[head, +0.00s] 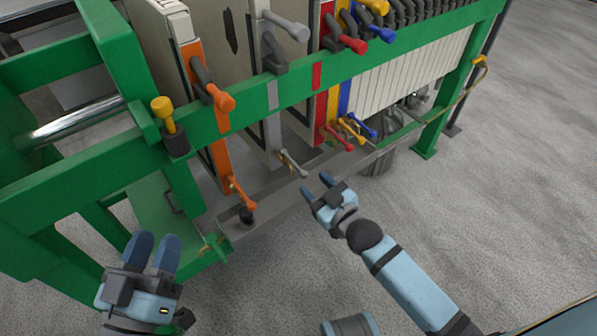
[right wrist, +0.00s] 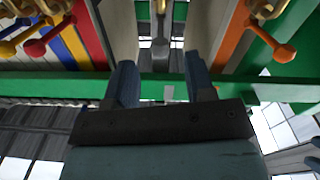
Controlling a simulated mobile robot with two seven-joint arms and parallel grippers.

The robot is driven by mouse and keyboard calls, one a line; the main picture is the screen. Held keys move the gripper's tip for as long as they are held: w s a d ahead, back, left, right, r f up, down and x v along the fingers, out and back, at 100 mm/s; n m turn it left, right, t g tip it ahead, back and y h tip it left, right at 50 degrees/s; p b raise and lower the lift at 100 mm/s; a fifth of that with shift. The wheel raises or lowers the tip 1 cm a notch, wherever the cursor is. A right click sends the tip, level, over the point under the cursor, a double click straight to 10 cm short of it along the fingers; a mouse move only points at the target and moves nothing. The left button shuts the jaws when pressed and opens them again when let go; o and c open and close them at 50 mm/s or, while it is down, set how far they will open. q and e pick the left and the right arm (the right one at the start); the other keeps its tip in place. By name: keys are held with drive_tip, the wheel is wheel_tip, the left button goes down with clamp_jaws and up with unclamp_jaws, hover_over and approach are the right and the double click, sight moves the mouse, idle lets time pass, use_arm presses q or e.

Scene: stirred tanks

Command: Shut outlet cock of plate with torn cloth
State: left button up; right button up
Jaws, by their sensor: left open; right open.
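A dark tear (head: 230,32) shows in the pale cloth on the face of the grey-marked plate (head: 265,85). That plate's grey outlet cock (head: 292,164) is low on its edge, its handle slanting outward to the lower right. My right gripper (head: 317,187) is open and empty, just in front of and below this cock, apart from it. In the right wrist view the grey cock (right wrist: 160,28) appears beyond the fingers, in line with the gap between them. My left gripper (head: 153,245) is open and empty at the lower left, away from the plates.
An orange outlet cock (head: 243,195) is left of the grey one; red (head: 338,138), yellow (head: 351,129) and blue (head: 363,125) cocks are right. A green rail (head: 270,92) crosses above, with upper handles over it. A grey trough (head: 270,209) runs below. The floor in front is clear.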

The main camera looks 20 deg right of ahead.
sight(305, 175)
drive_tip(key=b+x, duration=0.1)
drive_tip(key=x, duration=0.5)
drive_tip(key=shift+w+a, duration=0.15)
drive_tip(key=shift+w, duration=0.2)
use_arm(q)
drive_tip(key=shift+d+f+g, duration=0.2)
drive_tip(key=shift+f+g, duration=0.2)
drive_tip(key=shift+f, duration=0.65)
use_arm(e)
clamp_jaws()
